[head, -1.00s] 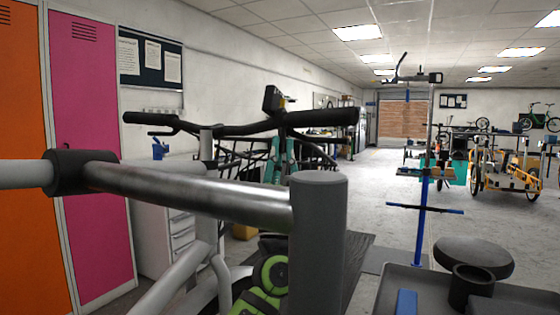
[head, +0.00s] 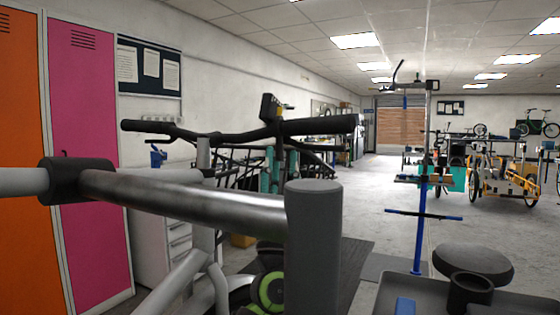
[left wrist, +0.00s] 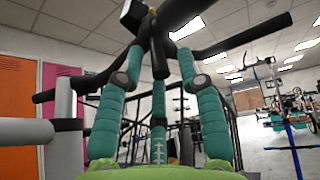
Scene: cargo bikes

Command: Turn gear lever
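A black handlebar (head: 225,133) spans the head view, with a dark box (head: 270,106) at its middle and a lever (head: 160,128) by its left grip. I cannot tell which part is the gear lever. My left gripper (head: 278,150) is below the middle of the handlebar, its lower part partly hidden by a grey post. In the left wrist view, its teal padded fingers (left wrist: 161,62) reach up on both sides of a black part hanging under the handlebar (left wrist: 240,38). The fingertips are apart, and I see no grip on anything. My right gripper is not in view.
A metal bar (head: 190,200) with a black collar crosses close in front to a thick grey post (head: 314,245). Orange and pink lockers (head: 88,150) stand left. A grey tray (head: 525,303) with a round black pad is at lower right.

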